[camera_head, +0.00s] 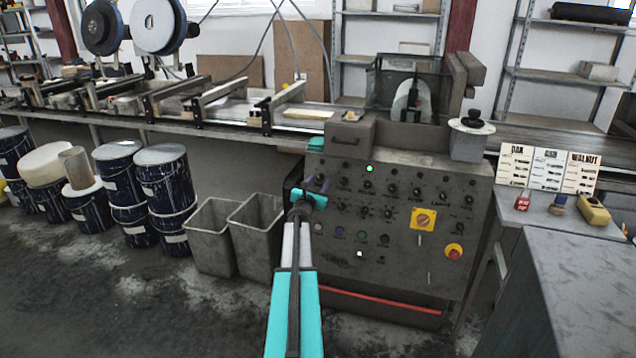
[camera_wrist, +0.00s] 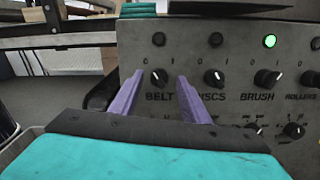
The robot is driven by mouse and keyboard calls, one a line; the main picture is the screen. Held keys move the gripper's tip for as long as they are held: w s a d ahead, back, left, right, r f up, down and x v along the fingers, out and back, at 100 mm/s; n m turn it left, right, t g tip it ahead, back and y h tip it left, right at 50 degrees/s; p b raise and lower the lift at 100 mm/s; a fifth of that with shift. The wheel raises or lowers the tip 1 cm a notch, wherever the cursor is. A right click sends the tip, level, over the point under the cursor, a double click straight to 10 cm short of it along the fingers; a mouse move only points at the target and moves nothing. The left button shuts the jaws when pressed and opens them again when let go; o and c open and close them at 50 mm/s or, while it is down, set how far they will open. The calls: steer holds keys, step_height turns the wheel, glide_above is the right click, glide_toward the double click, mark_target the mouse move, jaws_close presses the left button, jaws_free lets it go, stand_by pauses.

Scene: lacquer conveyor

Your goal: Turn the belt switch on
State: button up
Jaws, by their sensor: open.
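In the wrist view, the belt switch (camera_wrist: 158,77) is a small black knob above the word BELT, with 0 and 1 marks above it. Its lamp (camera_wrist: 158,39) is dark. The purple fingers of my gripper (camera_wrist: 160,84) are open, one on each side of the knob in the picture; I cannot tell whether they touch it or the panel. In the head view, my gripper (camera_head: 316,184) is at the left end of the grey control panel (camera_head: 400,215) and hides the belt switch area.
Right of the belt switch are the discs knob (camera_wrist: 213,78), the brush knob (camera_wrist: 266,79) with a lit green lamp (camera_wrist: 269,41), and the rollers knob (camera_wrist: 310,79). Two grey bins (camera_head: 210,240) stand left of the panel. A red emergency button (camera_head: 454,251) is at right.

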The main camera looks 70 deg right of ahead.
steer(key=shift+d, duration=0.55)
steer(key=c, duration=0.9)
steer(key=shift+w+a, duration=0.1)
steer(key=shift+a, duration=0.45)
steer(key=shift+c, duration=0.8)
steer(key=shift+d, duration=0.35)
steer(key=shift+d+r, duration=0.1)
steer(key=shift+d, duration=0.05)
